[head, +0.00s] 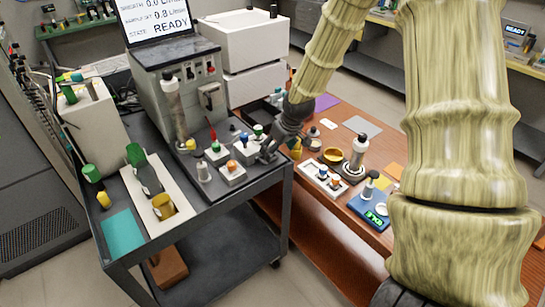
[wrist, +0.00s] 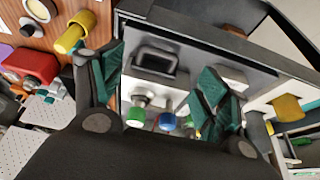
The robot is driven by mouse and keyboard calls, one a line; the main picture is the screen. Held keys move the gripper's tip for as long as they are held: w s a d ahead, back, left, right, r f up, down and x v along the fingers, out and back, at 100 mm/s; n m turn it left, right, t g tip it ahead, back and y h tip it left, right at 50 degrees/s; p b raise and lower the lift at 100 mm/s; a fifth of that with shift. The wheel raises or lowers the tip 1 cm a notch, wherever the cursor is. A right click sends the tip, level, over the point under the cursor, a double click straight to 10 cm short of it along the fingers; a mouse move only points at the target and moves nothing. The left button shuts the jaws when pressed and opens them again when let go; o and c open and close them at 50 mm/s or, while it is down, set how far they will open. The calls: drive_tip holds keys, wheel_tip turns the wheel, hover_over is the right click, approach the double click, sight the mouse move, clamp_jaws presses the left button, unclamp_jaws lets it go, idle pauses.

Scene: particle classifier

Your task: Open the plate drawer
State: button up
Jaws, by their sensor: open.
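The grey classifier machine (head: 180,90) stands on the dark cart, with a screen reading READY on top. Its front carries a dark rectangular handle (head: 212,97); I cannot tell for sure whether this belongs to the plate drawer. In the wrist view a dark rectangular loop (wrist: 155,62) on a pale block lies between the fingers, apart from both. My gripper (head: 270,152) is low over the right edge of the cart, beside small capped vials. In the wrist view its green-padded fingers (wrist: 160,82) are spread with nothing held.
Blocks with capped vials (head: 232,172) crowd the cart top near my gripper. A tall bottle (head: 170,97) stands before the machine. The wooden table (head: 330,120) at right holds a bottle, a blue scale (head: 370,212) and a yellow bowl (head: 333,156). Floor shows between the benches.

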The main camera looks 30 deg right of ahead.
drive_tip(key=shift+p+x, duration=0.65)
drive_tip(key=shift+x, duration=2.85)
drive_tip(key=shift+s+a, duration=0.1)
drive_tip(key=shift+s, duration=0.2)
clamp_jaws()
